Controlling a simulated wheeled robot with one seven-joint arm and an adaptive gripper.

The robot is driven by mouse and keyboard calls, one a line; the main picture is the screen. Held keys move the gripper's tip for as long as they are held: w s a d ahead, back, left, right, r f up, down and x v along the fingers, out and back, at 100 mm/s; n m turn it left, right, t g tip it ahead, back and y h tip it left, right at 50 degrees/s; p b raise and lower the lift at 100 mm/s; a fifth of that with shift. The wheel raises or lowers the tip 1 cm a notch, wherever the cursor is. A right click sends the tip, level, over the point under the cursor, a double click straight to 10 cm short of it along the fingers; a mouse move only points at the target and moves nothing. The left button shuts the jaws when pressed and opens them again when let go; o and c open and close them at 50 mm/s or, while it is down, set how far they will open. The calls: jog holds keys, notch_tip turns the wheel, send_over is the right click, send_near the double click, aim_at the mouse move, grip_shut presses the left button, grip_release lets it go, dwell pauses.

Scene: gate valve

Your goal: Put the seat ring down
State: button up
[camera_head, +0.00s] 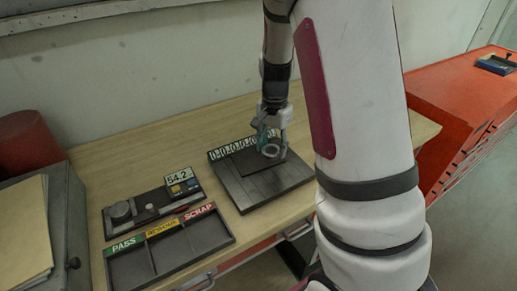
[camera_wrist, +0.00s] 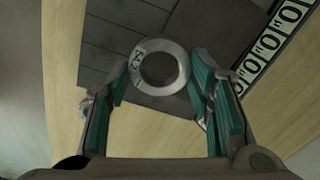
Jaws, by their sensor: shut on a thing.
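The seat ring (camera_wrist: 181,69) is a pale grey flat ring with "54.2" written on its face. In the wrist view it sits between the teal-padded fingers of my gripper (camera_wrist: 160,78), which is shut on it. In the head view my gripper (camera_head: 270,145) is over the dark grooved plate (camera_head: 262,183), and the ring shows only small at the fingertips. Whether the ring touches the plate or hangs just above it, I cannot tell. A sorting tray (camera_head: 172,264) has compartments labelled PASS, REWORK and SCRAP.
A number strip (camera_head: 222,152) runs along the plate's back edge. A gauge (camera_head: 150,206) with a readout (camera_head: 179,178) stands left of the plate. A grey case (camera_head: 62,215) with folders and a red cylinder (camera_head: 28,142) are far left. Bare wooden table (camera_head: 140,150) lies behind the gauge.

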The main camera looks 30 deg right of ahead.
aim_at(258, 157)
jog(key=w, duration=0.1)
jog(key=w+a, duration=0.1)
jog(key=w, duration=0.2)
jog(key=shift+a+f, duration=0.2)
jog(key=shift+a, duration=0.1)
jog(key=shift+w+a+f+p, duration=0.1)
jog(key=shift+w+f+p, duration=0.15)
jog(key=shift+f, duration=0.65)
jog(key=shift+w+f+p, duration=0.1)
jog(key=shift+f+p, duration=0.2)
jog(key=shift+f, duration=0.6)
jog(key=shift+f, duration=0.15)
jog(key=o, duration=1)
